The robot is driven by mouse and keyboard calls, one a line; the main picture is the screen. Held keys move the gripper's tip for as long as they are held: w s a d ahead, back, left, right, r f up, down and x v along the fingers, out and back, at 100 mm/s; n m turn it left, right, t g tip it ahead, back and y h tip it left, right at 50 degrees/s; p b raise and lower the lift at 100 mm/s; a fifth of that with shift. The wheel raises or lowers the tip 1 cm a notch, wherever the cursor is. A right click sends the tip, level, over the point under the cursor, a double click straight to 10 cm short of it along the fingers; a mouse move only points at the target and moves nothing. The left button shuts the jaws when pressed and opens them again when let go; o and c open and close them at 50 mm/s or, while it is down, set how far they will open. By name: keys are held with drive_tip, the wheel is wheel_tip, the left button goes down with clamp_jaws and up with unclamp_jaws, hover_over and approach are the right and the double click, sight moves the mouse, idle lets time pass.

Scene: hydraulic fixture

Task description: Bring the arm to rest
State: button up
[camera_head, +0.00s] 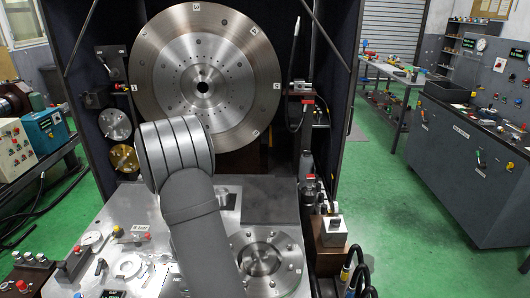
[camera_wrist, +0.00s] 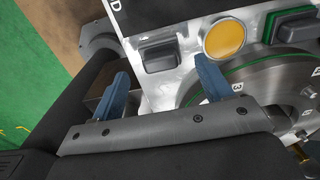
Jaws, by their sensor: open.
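My gripper (camera_wrist: 161,68) shows in the wrist view with its two blue fingers spread apart. No object is held between the fingers; a dark grey block (camera_wrist: 160,54) on a pale plate appears in the gap beyond them. In the head view my arm rises from the bottom over the metal table (camera_head: 115,215). Its rounded silver and dark links stand in front of the large numbered disc (camera_head: 240,85). The gripper itself is hidden behind the arm there.
In the wrist view a yellow disc (camera_wrist: 224,38) and a green-ringed metal disc (camera_wrist: 285,85) lie near the right finger. In the head view a round flange (camera_head: 262,262) sits right of my arm, and a silver block (camera_head: 333,230) beyond it. Green floor (camera_head: 400,235) is open at right.

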wheel_tip(320, 180, down, 4)
drive_tip(key=shift+f, duration=0.1)
drive_tip(key=shift+r, duration=0.2)
drive_tip(key=shift+r, duration=0.15)
wheel_tip(320, 180, up, 12)
wheel_tip(320, 180, down, 12)
drive_tip(key=shift+f, duration=0.1)
wheel_tip(320, 180, up, 4)
drive_tip(key=d+r, duration=0.7)
drive_tip(key=d, duration=0.5)
drive_tip(key=w+a+n, duration=0.4)
drive_tip(key=w+a, duration=0.8)
drive_tip(key=a, duration=0.4)
drive_tip(key=w+a+n, duration=0.2)
drive_tip(key=a, duration=0.8)
drive_tip(key=w+a+f+n, duration=0.1)
drive_tip(key=w+a+n, duration=0.1)
drive_tip(key=a, duration=0.8)
drive_tip(key=shift+w, duration=0.15)
